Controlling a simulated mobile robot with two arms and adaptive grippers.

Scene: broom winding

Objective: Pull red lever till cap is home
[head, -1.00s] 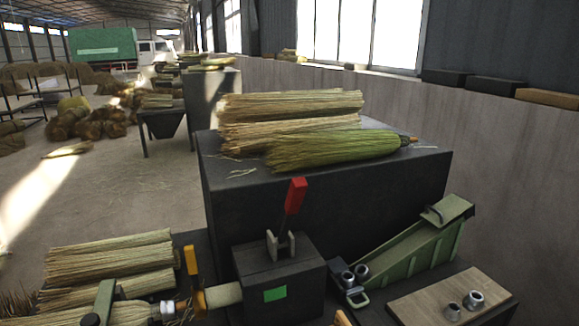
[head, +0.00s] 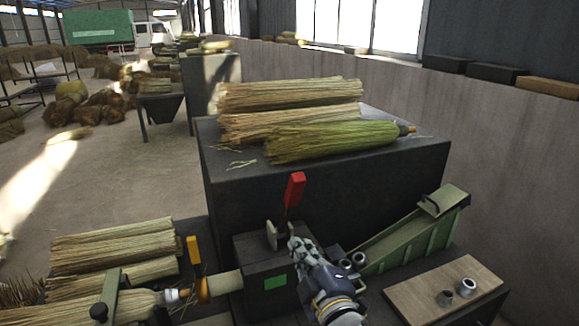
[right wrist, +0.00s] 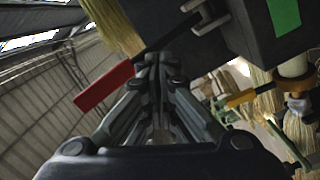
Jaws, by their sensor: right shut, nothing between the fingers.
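The red lever (head: 294,189) stands nearly upright on top of a dark box (head: 249,272) with a green patch on its front. My right gripper (head: 295,243) is at the box's right side, below the red handle, fingers shut and empty. In the right wrist view the red lever (right wrist: 104,87) appears just left of the shut fingertips (right wrist: 160,62); I cannot tell whether they touch. A pale cylinder (head: 225,283) sticks out of the box's left side, in line with a broom head (head: 140,304). I cannot make out the cap for certain. My left gripper is not in view.
Straw bundles (head: 290,95) lie on a big dark block behind the lever. A yellow-handled upright piece (head: 193,250) stands left of the box.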

